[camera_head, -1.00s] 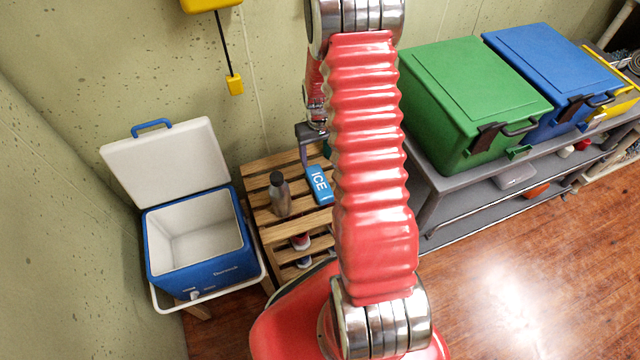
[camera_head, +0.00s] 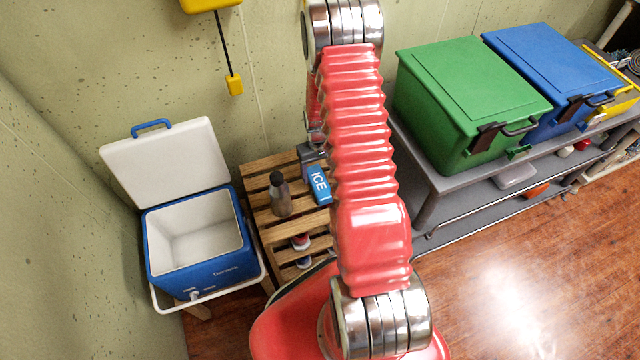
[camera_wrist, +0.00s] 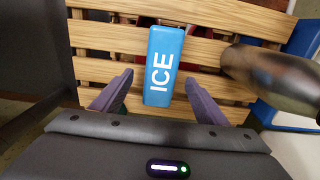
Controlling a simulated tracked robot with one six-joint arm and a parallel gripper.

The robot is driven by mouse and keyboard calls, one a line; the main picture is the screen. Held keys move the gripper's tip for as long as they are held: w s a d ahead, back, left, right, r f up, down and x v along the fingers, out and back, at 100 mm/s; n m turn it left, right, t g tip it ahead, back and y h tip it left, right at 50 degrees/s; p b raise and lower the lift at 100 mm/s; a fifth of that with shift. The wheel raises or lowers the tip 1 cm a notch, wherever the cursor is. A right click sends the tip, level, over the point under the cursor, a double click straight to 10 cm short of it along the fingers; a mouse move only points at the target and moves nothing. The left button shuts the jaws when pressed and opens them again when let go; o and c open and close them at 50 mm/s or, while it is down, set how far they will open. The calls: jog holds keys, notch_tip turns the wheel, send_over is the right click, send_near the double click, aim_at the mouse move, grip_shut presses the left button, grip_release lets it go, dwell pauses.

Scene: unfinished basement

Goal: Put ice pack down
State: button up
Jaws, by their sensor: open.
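The blue ice pack (camera_head: 319,185), with "ICE" in white letters, lies on the top slats of a wooden slatted rack (camera_head: 258,167). In the wrist view the ice pack (camera_wrist: 163,66) lies between and just beyond the two purple fingertips. My gripper (camera_wrist: 157,90) is open, with a gap on each side of the pack, and does not hold it. In the head view my red arm hides most of the gripper.
A dark metal bottle (camera_head: 279,194) stands on the rack beside the pack; it also shows in the wrist view (camera_wrist: 270,75). An open blue cooler (camera_head: 215,268) stands left of the rack. A green bin (camera_head: 465,100) and a blue bin (camera_head: 550,75) sit on a grey shelf at right.

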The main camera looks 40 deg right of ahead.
aim_at(319, 181)
jog(key=shift+s+a+f, duration=0.1)
jog(key=shift+s+f, duration=0.05)
jog(key=shift+f, duration=2.45)
jog(key=shift+c, duration=0.3)
jog(key=c, duration=1.5)
jog(key=shift+o, duration=0.2)
jog(key=shift+r, duration=0.2)
notch_tip(319, 181, up, 10)
jog(key=shift+f, duration=0.15)
